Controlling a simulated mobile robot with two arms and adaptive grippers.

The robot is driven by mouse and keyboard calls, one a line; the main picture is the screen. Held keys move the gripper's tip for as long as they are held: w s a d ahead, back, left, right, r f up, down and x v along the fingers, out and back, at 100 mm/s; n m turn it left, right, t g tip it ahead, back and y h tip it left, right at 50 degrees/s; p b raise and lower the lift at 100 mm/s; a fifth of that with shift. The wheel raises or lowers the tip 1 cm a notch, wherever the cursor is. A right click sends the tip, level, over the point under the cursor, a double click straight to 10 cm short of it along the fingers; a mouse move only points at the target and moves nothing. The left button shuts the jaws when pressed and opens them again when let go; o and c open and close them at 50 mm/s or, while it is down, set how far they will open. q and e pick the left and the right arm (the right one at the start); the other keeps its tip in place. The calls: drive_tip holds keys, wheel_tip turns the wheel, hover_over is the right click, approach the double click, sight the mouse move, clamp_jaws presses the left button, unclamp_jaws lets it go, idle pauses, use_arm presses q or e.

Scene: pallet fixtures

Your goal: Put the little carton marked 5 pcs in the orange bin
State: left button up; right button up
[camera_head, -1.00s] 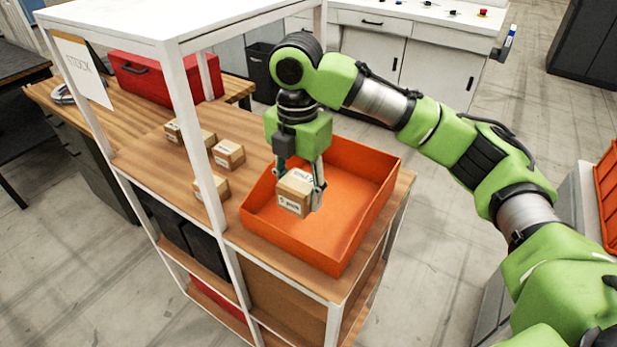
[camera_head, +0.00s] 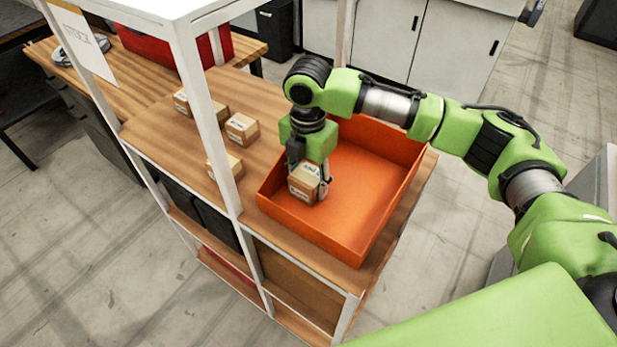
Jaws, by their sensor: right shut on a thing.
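The orange bin (camera_head: 372,232) stands on the right end of the wooden shelf top. My right gripper (camera_head: 309,182) points down inside the left part of the bin and is shut on a little carton (camera_head: 303,186). The carton is brown with white labels; its print is too small to read for certain. It is low in the bin, near the floor; I cannot tell whether it touches. My left gripper is not in view.
A red toolbox (camera_head: 170,48) sits on the workbench behind. The bin's right part is empty.

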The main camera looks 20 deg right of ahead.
drive_tip(key=shift+f, duration=0.15)
drive_tip(key=shift+s, duration=0.1)
drive_tip(key=o, duration=0.9)
drive_tip(key=shift+f, duration=0.1)
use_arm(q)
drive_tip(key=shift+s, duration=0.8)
